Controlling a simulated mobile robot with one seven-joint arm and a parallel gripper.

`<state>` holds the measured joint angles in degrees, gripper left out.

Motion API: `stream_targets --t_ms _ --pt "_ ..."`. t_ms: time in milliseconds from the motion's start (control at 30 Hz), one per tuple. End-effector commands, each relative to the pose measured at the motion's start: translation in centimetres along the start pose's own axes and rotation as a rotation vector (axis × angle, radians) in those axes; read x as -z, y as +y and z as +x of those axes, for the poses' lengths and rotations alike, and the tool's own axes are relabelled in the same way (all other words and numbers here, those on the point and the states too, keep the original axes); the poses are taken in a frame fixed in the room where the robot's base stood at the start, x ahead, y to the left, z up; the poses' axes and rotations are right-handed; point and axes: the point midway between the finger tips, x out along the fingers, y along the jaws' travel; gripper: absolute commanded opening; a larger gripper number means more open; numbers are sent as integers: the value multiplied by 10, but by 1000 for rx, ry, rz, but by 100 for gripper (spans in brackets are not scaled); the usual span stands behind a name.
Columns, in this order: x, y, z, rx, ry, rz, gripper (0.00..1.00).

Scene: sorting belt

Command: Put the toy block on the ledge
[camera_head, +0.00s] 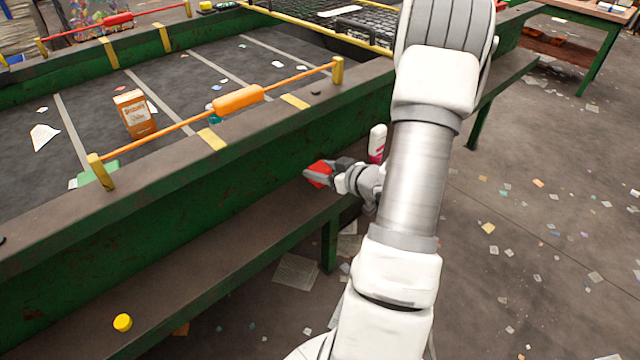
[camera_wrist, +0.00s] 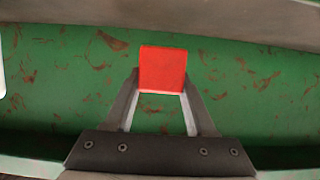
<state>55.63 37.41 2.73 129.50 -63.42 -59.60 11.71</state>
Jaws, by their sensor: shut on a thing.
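The toy block (camera_head: 317,173) is red and sits between the fingers of my gripper (camera_head: 328,172). In the wrist view the red block (camera_wrist: 162,68) fills the gap between both fingertips of my gripper (camera_wrist: 162,88), against the green side wall behind. The ledge (camera_head: 200,262) is the long brown shelf along the outer side of the green belt frame. In the head view my gripper is beside the green wall, over the ledge. The height of the block above the ledge is hard to tell.
A white and pink bottle (camera_head: 377,143) stands beyond my gripper, partly hidden by my arm. A yellow cap (camera_head: 122,322) sits on the near part of the ledge. A box (camera_head: 134,114) stands on the belt. The ledge between cap and gripper looks clear.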

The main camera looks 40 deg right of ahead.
Motion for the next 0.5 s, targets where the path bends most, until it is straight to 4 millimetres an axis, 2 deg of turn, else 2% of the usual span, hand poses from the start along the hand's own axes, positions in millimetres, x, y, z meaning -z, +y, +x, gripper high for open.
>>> stream_targets --t_ms 233,500 --pt "-35 0 14 0 -2 3 1" --pt "-35 0 14 -1 -1 -1 1"
